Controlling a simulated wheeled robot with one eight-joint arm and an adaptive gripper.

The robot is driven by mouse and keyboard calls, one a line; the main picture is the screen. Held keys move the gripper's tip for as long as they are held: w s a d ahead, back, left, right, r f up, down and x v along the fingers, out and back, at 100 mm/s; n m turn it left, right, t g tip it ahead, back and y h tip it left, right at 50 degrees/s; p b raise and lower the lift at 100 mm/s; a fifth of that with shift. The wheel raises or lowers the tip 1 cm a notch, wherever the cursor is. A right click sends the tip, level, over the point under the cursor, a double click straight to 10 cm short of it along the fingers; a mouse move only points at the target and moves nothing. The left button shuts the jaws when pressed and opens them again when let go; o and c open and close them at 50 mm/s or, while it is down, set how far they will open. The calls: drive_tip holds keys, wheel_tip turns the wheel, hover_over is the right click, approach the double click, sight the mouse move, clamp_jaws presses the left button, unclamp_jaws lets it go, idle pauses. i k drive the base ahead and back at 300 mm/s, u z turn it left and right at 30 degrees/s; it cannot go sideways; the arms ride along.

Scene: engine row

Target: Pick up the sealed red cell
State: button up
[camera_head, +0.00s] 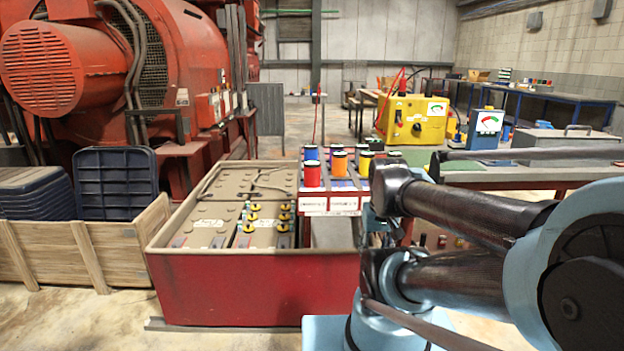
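A red cell (312,175), an upright cylinder with a dark top, stands at the front left corner of a rack. The rack has white label plates (329,203) on its front. I cannot tell from here whether the cell is sealed. An orange cell (340,163) and a yellow cell (365,163) stand to its right, and a blue cell (311,153) stands behind it. My arm comes in from the right, with its dark links near the right side of the rack. My gripper cannot be made out, and nothing touches the red cell.
A red-walled battery box (255,290) stands below and left of the rack. A wooden crate (60,258) with dark blue bins (115,182) is at left. A big red engine (110,75) rises behind. A yellow meter box (415,118) stands behind at right.

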sight(311, 166)
drive_tip(key=u, duration=0.5)
drive_tip(key=k, duration=1.5)
drive_tip(key=z, duration=0.4)
drive_tip(key=i, duration=1)
drive_tip(key=z, duration=0.05)
